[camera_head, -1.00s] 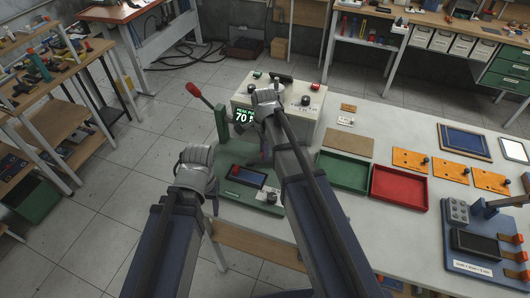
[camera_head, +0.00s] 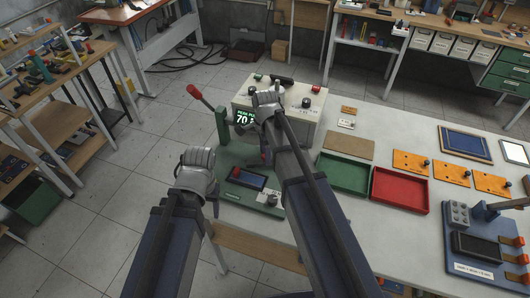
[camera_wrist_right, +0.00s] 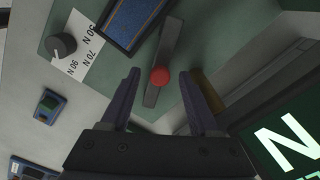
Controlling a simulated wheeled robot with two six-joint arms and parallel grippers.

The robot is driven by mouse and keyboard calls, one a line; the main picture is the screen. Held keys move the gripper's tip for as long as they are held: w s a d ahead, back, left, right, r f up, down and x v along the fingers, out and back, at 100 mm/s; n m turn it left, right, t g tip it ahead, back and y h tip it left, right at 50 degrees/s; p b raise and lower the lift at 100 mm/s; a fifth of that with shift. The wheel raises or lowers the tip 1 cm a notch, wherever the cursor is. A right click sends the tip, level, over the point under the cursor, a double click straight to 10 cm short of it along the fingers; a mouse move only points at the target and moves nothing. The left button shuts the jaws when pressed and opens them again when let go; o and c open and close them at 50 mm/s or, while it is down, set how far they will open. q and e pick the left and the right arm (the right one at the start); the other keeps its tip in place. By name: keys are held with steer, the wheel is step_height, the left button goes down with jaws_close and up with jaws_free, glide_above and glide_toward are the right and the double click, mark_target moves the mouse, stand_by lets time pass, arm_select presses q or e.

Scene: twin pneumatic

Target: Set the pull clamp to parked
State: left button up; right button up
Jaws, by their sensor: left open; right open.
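The green pull-test stand (camera_head: 222,124) is on the left end of the white bench, with a long red-tipped lever (camera_head: 196,92) tilted up to the left. In the right wrist view, a grey bar with a red ball knob (camera_wrist_right: 160,76) lies over the green base, between and just beyond my right fingertips. I cannot tell which lever is the pull clamp. My right gripper (camera_wrist_right: 159,98) is open and empty; it does not visibly touch the knob.
A dial (camera_wrist_right: 63,45) and blue display (camera_wrist_right: 132,18) sit beside the bar. A green tray (camera_head: 344,174) and red tray (camera_head: 399,190) lie right.

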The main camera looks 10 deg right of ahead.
steer(key=shift+r, duration=0.1)
step_height(320, 180, up, 8)
steer(key=p, duration=0.8)
steer(key=shift+f, duration=0.2)
steer(key=shift+c, duration=0.4)
